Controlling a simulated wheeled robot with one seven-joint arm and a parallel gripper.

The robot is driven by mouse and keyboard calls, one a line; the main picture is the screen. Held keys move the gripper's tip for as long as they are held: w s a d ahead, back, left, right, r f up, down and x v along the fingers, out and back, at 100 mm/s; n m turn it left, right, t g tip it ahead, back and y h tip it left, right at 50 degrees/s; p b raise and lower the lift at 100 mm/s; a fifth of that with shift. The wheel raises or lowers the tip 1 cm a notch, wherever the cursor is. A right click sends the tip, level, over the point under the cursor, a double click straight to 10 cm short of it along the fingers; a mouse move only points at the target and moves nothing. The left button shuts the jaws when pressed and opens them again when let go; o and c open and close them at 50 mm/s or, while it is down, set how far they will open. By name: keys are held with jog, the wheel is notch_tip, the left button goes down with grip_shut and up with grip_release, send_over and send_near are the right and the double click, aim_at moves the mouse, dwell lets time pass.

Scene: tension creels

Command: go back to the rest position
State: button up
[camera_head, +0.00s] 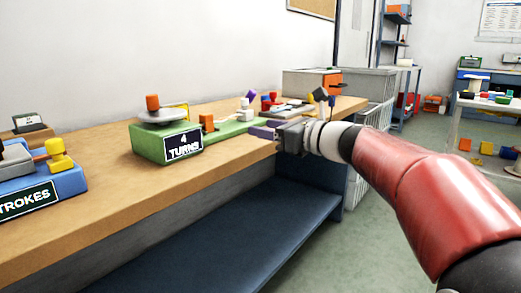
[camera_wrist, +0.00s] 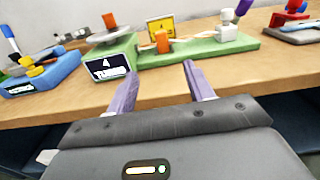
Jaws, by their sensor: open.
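My red arm reaches in from the right in the head view. My gripper (camera_head: 264,133) is at the front edge of the wooden bench, beside the right part of the green device. In the wrist view my gripper (camera_wrist: 158,80) has two purple fingers spread wide apart with nothing between them. The green device (camera_wrist: 205,50) lies beyond the fingertips, apart from them as far as I can tell. Its label reads "4 TURNS" (camera_head: 184,145). It carries a grey disc with an orange knob (camera_head: 152,103), an orange block (camera_head: 207,122) and a white peg (camera_wrist: 227,25).
A blue device labelled "STROKES" (camera_head: 60,183) stands at the left on the wooden bench (camera_head: 110,200). More coloured parts stand behind my gripper, near grey bins (camera_head: 305,84). A blue lower shelf (camera_head: 230,235) is under the bench. Open floor (camera_head: 320,262) lies in front.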

jog(key=s+d+f+n+g+h+p, duration=0.1)
jog(key=s+f+n+g+h+p, duration=0.15)
jog(key=s+f+n, duration=0.4)
jog(key=s+d+f+n+g+h+p, duration=0.15)
jog(key=s+f+n+h, duration=0.25)
jog(key=s+n, duration=0.5)
jog(key=s+d+f+n+h+p, duration=0.1)
jog(key=s+d+f+n+h, duration=0.2)
jog(key=s, duration=0.4)
jog(key=s+d+f+n+g+h+p, duration=0.1)
jog(key=s+d+f+n+h, duration=0.3)
jog(key=s+d+f+n, duration=0.1)
jog(key=s+d+n, duration=0.1)
jog(key=s+d, duration=0.1)
jog(key=s, duration=0.1)
jog(key=shift+s+d+f+n+p, duration=0.2)
jog(key=shift+s+f+n+p, duration=0.1)
jog(key=shift+f+n+p, duration=0.1)
jog(key=shift+h, duration=0.25)
